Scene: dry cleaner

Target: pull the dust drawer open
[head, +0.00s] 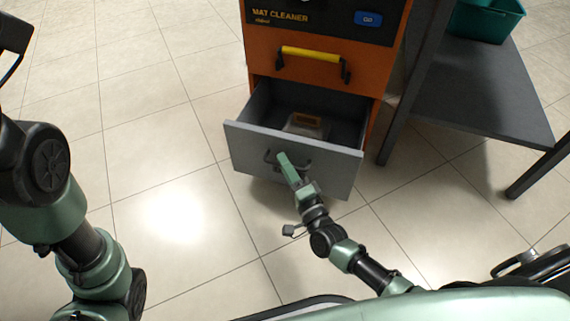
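The grey dust drawer (240,148) at the bottom of the orange mat cleaner (357,72) stands pulled well out, and I see into its dark inside. A small brownish-grey block-like object (307,124) lies inside it. My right gripper (284,160) is at the drawer's dark bar handle (268,158), at the middle of the front panel. The gripper covers part of the handle, and its fingers cannot be made out clearly. My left arm comes in at the left edge; its gripper is out of view.
A yellow handle (312,54) and a blue GO button (368,19) are on the machine above the drawer. A dark table (480,95) with a teal bin (487,18) stands close on the right. The tiled floor (150,130) is clear on the left.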

